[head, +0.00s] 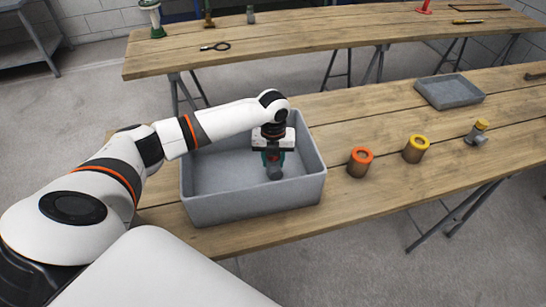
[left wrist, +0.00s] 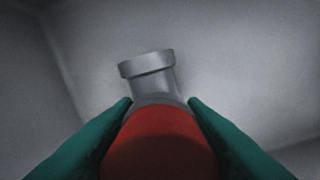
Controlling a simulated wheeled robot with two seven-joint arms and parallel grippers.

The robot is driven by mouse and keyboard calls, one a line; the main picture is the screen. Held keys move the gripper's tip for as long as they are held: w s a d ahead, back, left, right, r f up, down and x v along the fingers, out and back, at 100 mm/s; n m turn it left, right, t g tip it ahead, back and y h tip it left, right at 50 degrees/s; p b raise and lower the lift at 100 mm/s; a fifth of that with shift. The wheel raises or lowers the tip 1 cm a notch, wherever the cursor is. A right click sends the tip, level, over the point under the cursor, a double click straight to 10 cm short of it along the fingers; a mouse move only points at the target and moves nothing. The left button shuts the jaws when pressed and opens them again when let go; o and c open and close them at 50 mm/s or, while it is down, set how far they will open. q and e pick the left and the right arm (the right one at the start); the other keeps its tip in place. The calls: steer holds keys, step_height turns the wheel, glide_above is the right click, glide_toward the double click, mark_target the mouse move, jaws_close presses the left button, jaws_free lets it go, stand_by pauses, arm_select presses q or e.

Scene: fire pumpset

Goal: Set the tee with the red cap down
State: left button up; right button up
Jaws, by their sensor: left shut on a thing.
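My left gripper (head: 273,158) is down inside the large grey bin (head: 255,207) on the near table. Its green fingers are shut on the tee with the red cap (head: 274,172). In the left wrist view the red cap (left wrist: 158,145) lies between the two fingertips, and the grey side branch of the tee (left wrist: 147,66) points away from it. Grey bin surface shows behind the tee. Whether the tee touches the bin floor I cannot tell. My right gripper is not in view.
An orange-topped holder (head: 359,162) and a yellow-topped holder (head: 415,149) stand right of the bin. A fitting with a yellow cap (head: 477,132) lies farther right. A shallow grey tray (head: 449,91) sits behind them. A second table (head: 330,45) stands behind.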

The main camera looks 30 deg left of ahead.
arm_select(q)
steer(key=shift+f, duration=0.2)
steer(key=o, duration=1.2)
steer(key=shift+o, duration=0.2)
step_height(320, 180, up, 12)
steer(key=shift+r+b, duration=0.1)
steer(key=shift+b, duration=0.45)
